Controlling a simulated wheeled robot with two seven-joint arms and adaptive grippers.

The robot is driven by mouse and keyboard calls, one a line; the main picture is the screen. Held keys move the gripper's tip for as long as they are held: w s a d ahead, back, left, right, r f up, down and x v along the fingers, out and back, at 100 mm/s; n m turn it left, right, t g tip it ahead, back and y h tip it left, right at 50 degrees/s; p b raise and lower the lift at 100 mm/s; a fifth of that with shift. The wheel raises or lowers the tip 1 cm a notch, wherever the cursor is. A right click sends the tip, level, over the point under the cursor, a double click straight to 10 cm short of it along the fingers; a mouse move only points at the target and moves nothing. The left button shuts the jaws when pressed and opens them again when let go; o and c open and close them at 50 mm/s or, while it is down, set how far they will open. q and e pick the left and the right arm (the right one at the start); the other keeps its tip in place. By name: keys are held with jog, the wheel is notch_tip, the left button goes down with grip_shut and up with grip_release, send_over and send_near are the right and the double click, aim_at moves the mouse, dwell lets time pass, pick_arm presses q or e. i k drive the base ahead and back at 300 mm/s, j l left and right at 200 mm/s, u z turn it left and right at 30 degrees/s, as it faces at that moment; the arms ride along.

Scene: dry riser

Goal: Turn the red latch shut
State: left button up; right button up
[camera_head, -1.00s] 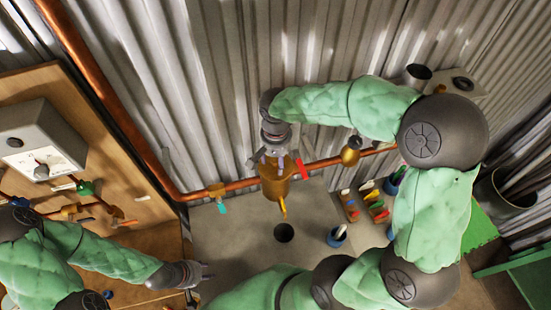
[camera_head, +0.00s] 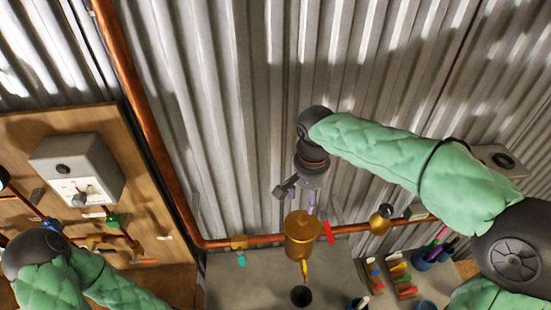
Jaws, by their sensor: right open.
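The red latch (camera_head: 328,232) is a short lever at the right side of the brass pot (camera_head: 302,238) on the copper pipe. It stands close to upright, with its top leaning slightly left. My right gripper (camera_head: 305,203) is open, pointing down just above the pot, up and left of the latch. Its fingers look empty, and a gap shows between them and the latch. Whether a fingertip touches the pot's top cannot be told. My left arm (camera_head: 75,280) shows at the lower left, with its gripper outside the picture.
A copper pipe (camera_head: 155,140) runs down the corrugated wall and then right. A teal-handled tap (camera_head: 241,258) and a brass fitting (camera_head: 380,221) sit on it. A dark hole (camera_head: 301,296) lies below the spout. Colored pieces (camera_head: 398,275) and cups stand at right. A grey box (camera_head: 75,165) hangs on a wooden board.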

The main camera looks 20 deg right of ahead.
aim_at(325, 222)
jog(key=k, duration=1)
